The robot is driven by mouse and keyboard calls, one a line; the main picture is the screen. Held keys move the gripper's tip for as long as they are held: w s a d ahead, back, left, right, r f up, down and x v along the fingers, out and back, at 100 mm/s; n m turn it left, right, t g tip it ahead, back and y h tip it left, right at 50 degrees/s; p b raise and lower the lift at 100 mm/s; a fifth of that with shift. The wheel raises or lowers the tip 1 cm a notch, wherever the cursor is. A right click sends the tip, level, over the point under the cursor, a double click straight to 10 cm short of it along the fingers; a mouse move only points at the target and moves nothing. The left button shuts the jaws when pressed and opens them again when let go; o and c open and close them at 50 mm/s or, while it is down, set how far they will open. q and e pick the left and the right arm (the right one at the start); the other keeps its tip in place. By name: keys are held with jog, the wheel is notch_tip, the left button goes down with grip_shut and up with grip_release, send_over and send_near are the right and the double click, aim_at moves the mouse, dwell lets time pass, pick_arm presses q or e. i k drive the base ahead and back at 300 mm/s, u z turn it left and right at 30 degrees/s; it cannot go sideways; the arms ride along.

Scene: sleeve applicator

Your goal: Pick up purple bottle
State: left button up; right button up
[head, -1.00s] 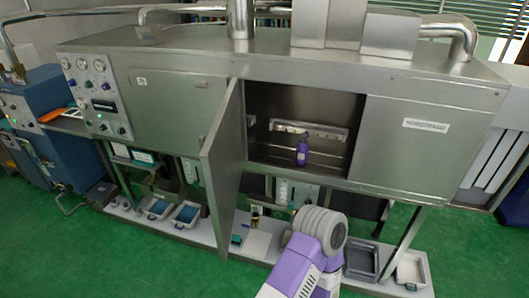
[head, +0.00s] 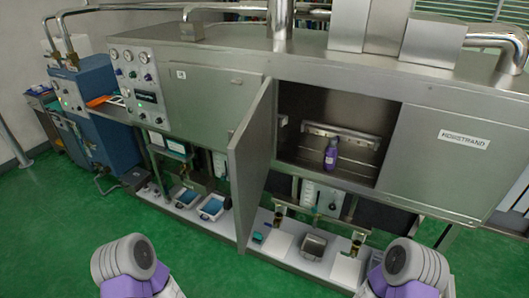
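Two of my arms reach into the bottom of the head view, one at the left and one at the right, both well short of the bottle. Only grey rounded arm links with purple parts show. Neither gripper's fingers are in the picture.
The compartment door (head: 251,165) stands open, jutting out left of the opening. A low shelf (head: 222,232) under the machine carries blue-filled trays (head: 211,207) and a grey tray (head: 313,245). A blue cabinet (head: 95,112) stands left. Green floor in front is clear.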

aim_at(332, 150)
jog(key=u, duration=0.2)
jog(key=i, duration=1)
